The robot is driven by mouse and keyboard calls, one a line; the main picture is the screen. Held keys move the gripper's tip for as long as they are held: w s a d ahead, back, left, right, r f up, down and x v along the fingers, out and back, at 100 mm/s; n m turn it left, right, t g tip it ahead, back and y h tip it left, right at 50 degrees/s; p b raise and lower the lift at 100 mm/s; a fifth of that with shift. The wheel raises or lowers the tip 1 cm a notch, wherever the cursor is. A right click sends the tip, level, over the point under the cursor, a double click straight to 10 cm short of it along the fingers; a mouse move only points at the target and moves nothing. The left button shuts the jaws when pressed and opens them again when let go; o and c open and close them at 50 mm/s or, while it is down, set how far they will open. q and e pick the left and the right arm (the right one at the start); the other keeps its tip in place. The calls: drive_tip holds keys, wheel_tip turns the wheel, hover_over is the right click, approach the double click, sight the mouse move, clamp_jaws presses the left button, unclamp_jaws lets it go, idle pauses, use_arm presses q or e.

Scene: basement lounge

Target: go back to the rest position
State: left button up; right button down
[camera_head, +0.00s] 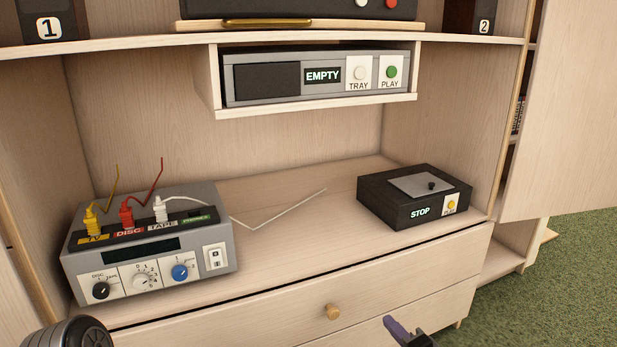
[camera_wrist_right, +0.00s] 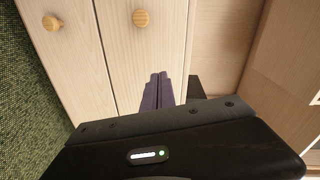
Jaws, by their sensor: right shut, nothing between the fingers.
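My right gripper (camera_head: 392,325) shows at the bottom edge of the head view, in front of the drawers and below the shelf top. In the right wrist view its two dark fingers (camera_wrist_right: 158,80) lie together with nothing between them. It is apart from the furniture fronts as far as I can see. A dark rounded part of mine shows at the lower left of the head view. I see no left gripper fingers there.
A grey switch box (camera_head: 150,245) with plugs stands left on the cabinet top. A black box reading STOP (camera_head: 415,197) stands right. A player reading EMPTY (camera_head: 318,76) sits in the upper shelf. A drawer knob (camera_head: 333,312) sticks out. Green carpet (camera_head: 560,285) is free at right.

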drive_tip(key=s+a+f+n+g+h, duration=0.1)
drive_tip(key=s+a+f+n+g, duration=0.15)
drive_tip(key=s+f, duration=0.4)
drive_tip(key=s+a+f+n+g+h, duration=0.1)
drive_tip(key=s+f+g, duration=0.3)
drive_tip(key=f, duration=0.5)
drive_tip(key=s+a+f+n+g, duration=0.2)
drive_tip(key=s+a+f+g, duration=0.1)
drive_tip(key=s, duration=0.4)
drive_tip(key=s+a+f+n+g, duration=0.1)
drive_tip(key=s+a+f+g, duration=0.2)
drive_tip(key=s, duration=0.5)
drive_tip(key=s+a+f+n+g, duration=0.2)
drive_tip(key=s+f, duration=0.2)
drive_tip(key=s, duration=0.3)
use_arm(q)
wheel_tip(320, 180, up, 33)
drive_tip(key=s+d+p, duration=0.1)
drive_tip(key=s+p, duration=0.1)
drive_tip(key=p, duration=3.1)
drive_tip(key=shift+s+d+g, duration=0.3)
drive_tip(key=shift+d, duration=0.1)
use_arm(e)
drive_tip(key=s+a+r, duration=0.1)
drive_tip(key=r, duration=1.5)
drive_tip(key=s+a+r+n, duration=0.1)
drive_tip(key=a+r, duration=0.1)
drive_tip(key=r, duration=1.5)
drive_tip(key=shift+s+a+r, duration=0.15)
drive_tip(key=shift+s+r, duration=0.05)
